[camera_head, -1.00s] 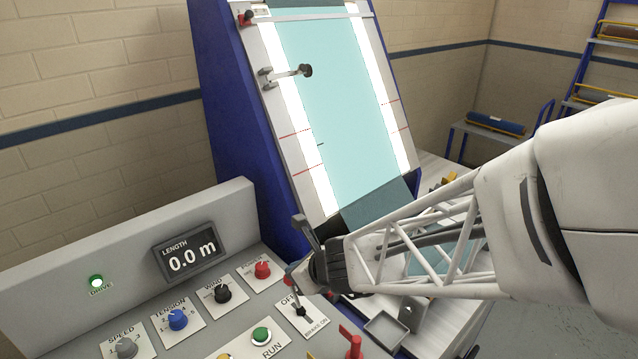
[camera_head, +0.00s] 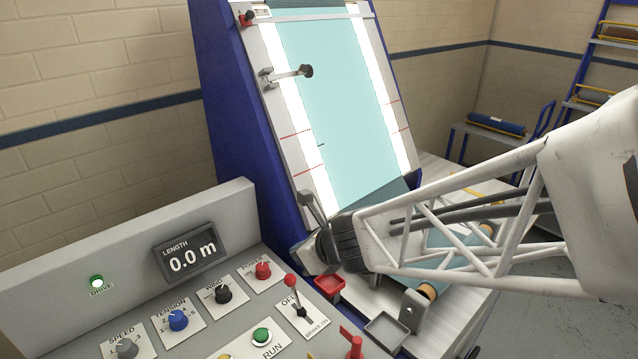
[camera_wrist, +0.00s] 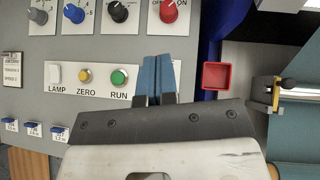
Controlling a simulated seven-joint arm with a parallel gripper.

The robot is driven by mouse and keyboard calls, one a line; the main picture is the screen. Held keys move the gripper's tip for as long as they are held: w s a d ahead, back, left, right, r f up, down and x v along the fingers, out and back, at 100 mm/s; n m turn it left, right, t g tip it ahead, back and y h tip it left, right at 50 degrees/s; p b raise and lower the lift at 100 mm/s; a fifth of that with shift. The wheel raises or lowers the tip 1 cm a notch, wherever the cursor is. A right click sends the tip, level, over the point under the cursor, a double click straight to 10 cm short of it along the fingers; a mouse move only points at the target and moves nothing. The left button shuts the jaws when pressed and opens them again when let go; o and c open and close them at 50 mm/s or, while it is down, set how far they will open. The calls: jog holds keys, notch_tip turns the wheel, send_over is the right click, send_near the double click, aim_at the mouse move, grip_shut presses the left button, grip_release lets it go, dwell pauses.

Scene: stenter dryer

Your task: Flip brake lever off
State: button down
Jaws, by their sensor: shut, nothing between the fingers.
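The brake lever (camera_head: 293,293) has a red knob and a thin stem on a white plate (camera_head: 311,322) marked OFF and BRAKE ON. In the head view its stem leans up and left, with the knob on the OFF side. My gripper (camera_head: 305,258) is shut and empty, just behind and above the knob, and looks apart from it. In the wrist view the blue fingers (camera_wrist: 158,78) are together to the right of the RUN button. The lever cannot be made out there; the gripper body covers part of the panel.
The green RUN button (camera_head: 261,335) and red knob (camera_head: 263,270) are near the lever. A red tray (camera_head: 330,285), a grey tray (camera_head: 386,332) and a red handle (camera_head: 353,343) lie to the right. The length display (camera_head: 190,253) stands behind the panel.

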jog(key=shift+d+r, duration=0.25)
jog(key=shift+r, duration=0.7)
jog(key=shift+d+r, duration=0.2)
jog(key=shift+r, duration=0.75)
jog(key=s+d+r+n+g+h, duration=0.1)
jog(key=s+d+n+h, duration=0.3)
jog(key=s+d+n, duration=0.4)
jog(key=s+d+r+n+g+h, duration=0.2)
jog(key=s+d+n, duration=0.7)
jog(key=d+n, duration=0.7)
jog(key=shift+s+r+n+h, duration=0.3)
jog(key=shift+r+h, duration=0.25)
jog(key=shift+h, duration=0.65)
